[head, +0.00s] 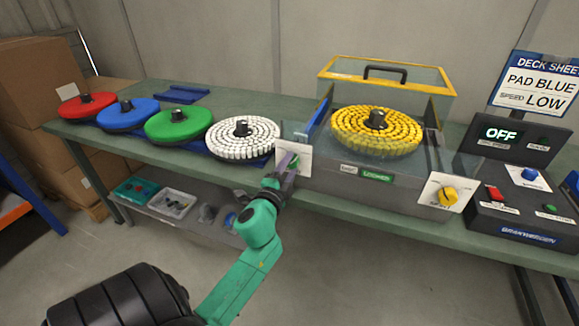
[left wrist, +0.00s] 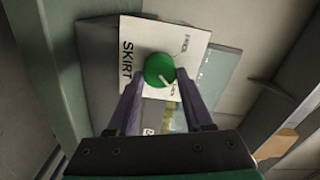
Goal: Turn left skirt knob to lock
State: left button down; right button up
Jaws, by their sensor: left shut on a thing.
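The left skirt knob is green (left wrist: 159,69) and sits on a white plate (left wrist: 192,48) marked SKIRT in the left wrist view. Its white pointer line slants to the lower right, toward small print on the plate. In the head view the plate (head: 301,146) is at the left front corner of the grey machine (head: 330,178). My left gripper (head: 288,165) is at this plate, its purple fingers shut on the green knob; in the left wrist view the fingers (left wrist: 160,88) flank the knob. My right gripper is out of view.
A yellow knob (head: 448,195) is on the machine's right plate. A yellow pad (head: 376,130) stands on top, by a clear yellow-rimmed cover (head: 435,80). White (head: 243,135), green (head: 180,124), blue and red pads line the bench. A control box (head: 515,200) reads OFF.

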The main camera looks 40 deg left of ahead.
pick_arm(q)
jog(key=shift+a+r, duration=0.1)
jog(key=shift+r, duration=0.1)
dwell(0.3)
jog(key=shift+c, duration=2.4)
grip_release()
jog(key=shift+o, duration=0.9)
jog(key=shift+w+a+f, duration=0.1)
jog(key=shift+f, duration=0.1)
jog(key=b+v, duration=0.3)
jog(key=v, duration=1.1)
jog(key=shift+s+b, duration=0.3)
jog(key=shift+b, duration=0.05)
